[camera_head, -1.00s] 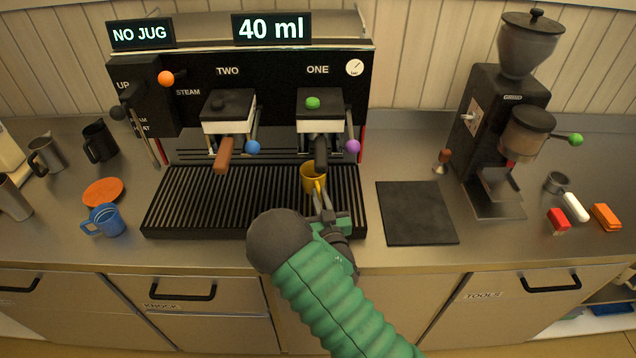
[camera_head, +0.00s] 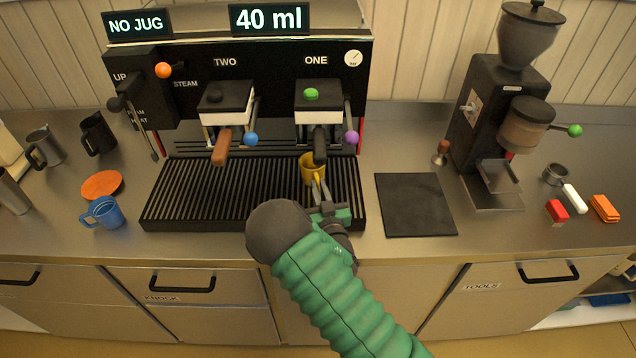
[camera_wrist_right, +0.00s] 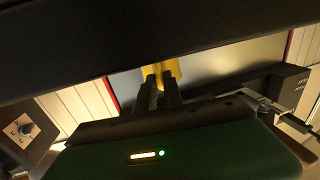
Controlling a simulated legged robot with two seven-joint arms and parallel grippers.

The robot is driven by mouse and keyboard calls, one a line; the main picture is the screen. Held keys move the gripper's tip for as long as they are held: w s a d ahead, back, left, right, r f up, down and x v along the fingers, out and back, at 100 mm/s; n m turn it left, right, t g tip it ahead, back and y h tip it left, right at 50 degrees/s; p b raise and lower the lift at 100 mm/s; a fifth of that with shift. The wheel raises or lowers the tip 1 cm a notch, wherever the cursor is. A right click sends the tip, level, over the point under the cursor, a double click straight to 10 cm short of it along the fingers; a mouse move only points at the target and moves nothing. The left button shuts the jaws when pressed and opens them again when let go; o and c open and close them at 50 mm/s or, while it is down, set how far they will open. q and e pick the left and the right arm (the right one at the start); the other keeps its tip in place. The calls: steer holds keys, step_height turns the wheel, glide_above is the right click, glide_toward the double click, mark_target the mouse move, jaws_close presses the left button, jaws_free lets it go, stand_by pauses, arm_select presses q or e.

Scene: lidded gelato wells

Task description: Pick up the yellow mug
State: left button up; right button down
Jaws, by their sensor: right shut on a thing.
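The yellow mug (camera_head: 309,168) is at the right part of the black drip tray (camera_head: 215,192), below the group marked ONE. My right gripper (camera_head: 318,186) reaches it from the front and is shut on it, on the near side where the handle is. In the right wrist view, the two dark fingers (camera_wrist_right: 157,92) are close together against the yellow mug (camera_wrist_right: 160,70). Most of the mug is hidden there by a dark bar. I cannot tell whether the mug touches the tray. My left gripper does not show.
The portafilter with a black handle (camera_head: 320,148) hangs just above the mug. A blue mug (camera_head: 108,212) and an orange saucer (camera_head: 102,184) stand at the left. A black mat (camera_head: 415,204) lies right of the tray, and a grinder (camera_head: 497,115) stands beyond it.

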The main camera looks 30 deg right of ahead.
steer(key=shift+r, duration=0.75)
step_height(320, 180, up, 2)
steer(key=shift+s+a+r, duration=0.1)
steer(key=shift+s, duration=0.05)
steer(key=w+a+r+p+v, duration=0.1)
steer(key=a+r+p+v, duration=0.1)
steer(key=p+v, duration=1)
steer(key=w+a+n+y+b, duration=0.1)
steer(key=a+n+y+b, duration=0.1)
steer(key=a, duration=0.3)
steer(key=w+a+n+t+y+b, duration=0.1)
steer(key=a+n+y+b, duration=0.1)
steer(key=a+y+b, duration=0.1)
steer(key=shift+w+a+f+y, duration=0.3)
steer(key=shift+a+y, duration=0.3)
steer(key=shift+a, duration=0.5)
steer(key=shift+d, duration=0.2)
steer(key=shift+a, duration=0.1)
